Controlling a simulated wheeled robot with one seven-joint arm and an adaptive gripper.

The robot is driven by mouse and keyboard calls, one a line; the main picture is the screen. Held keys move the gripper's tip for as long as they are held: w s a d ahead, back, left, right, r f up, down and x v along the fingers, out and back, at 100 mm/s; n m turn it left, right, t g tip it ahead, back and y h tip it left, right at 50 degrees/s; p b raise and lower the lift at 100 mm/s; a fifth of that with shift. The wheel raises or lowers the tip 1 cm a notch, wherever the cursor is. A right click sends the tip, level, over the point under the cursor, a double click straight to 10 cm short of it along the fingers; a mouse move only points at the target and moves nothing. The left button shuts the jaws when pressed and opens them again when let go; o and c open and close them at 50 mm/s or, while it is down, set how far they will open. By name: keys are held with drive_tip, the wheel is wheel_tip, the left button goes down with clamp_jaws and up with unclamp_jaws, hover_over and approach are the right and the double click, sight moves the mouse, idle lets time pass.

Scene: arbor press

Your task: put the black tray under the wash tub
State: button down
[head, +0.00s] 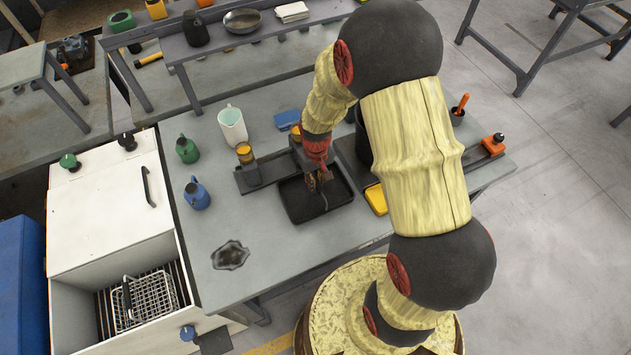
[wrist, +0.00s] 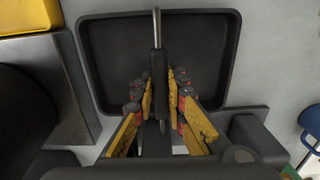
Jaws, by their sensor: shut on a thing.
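The black tray (head: 290,205) lies on the grey workbench, square and shallow with raised rims. It also shows in the wrist view (wrist: 110,50). A thin metal rod with a dark grip (wrist: 157,65) runs over the tray's middle and looks like its handle. My gripper (head: 318,182) is above the tray, its yellow fingers (wrist: 160,105) closed around the dark grip. Whether the tray touches the bench is hard to tell. The white wash tub (head: 72,305) is at lower left, open, with a wire basket (head: 150,300) inside and a blue drain knob (head: 187,332) in front.
A green jug (head: 187,149), blue jug (head: 197,194) and white pitcher (head: 232,126) stand on the bench left of the tray. A yellow tray (head: 376,199) lies close on the right.

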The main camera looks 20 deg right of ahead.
drive_tip(key=shift+f, duration=0.2)
drive_tip(key=c, duration=1.9)
unclamp_jaws()
drive_tip(key=shift+o, duration=0.5)
